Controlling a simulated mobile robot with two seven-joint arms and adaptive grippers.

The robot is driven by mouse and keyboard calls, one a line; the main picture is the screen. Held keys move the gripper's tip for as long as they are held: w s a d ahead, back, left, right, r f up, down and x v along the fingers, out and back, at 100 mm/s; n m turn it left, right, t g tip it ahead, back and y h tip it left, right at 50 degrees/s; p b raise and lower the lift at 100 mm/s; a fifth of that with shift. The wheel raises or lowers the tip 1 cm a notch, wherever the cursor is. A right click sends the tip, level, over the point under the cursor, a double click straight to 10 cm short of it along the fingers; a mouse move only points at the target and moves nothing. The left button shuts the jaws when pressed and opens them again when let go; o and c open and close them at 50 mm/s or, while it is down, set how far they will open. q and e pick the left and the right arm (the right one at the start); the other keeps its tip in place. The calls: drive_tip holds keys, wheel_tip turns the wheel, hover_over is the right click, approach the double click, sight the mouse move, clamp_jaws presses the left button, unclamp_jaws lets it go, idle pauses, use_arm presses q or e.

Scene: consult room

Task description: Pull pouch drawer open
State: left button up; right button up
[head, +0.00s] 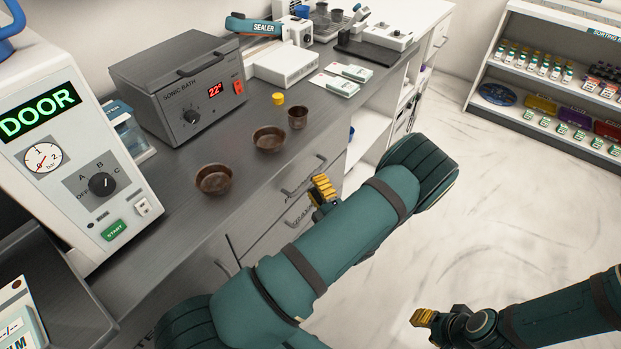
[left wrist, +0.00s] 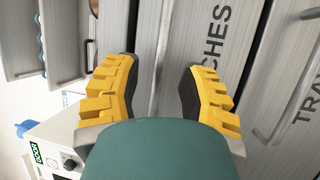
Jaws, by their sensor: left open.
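The pouch drawer is a grey front under the counter. Its bar handle (head: 304,179) shows in the head view just left of my left gripper (head: 323,189). In the left wrist view the drawer's label (left wrist: 212,45) reads "CHES", the rest hidden. There my left gripper (left wrist: 160,78) is open, one yellow finger on each side of the pale handle bar (left wrist: 160,45). I cannot tell whether the fingers touch it. The drawer front looks closed. My right gripper (head: 426,318) hangs over the floor at the lower right, away from the drawers; its jaw opening is unclear.
The tray drawer, with its own handle (left wrist: 293,85), sits beside the pouch drawer. Brown bowls (head: 214,180), a sonic bath (head: 190,88) and a sealer (head: 255,25) stand on the counter. A sterilizer (head: 75,150) is at the left. The floor (head: 480,210) at the right is clear.

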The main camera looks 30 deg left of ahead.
sight(311, 176)
use_arm(q)
drive_tip(key=shift+x, duration=1.7)
use_arm(e)
drive_tip(key=shift+f, duration=0.2)
use_arm(q)
clamp_jaws()
drive_tip(key=shift+d, duration=0.1)
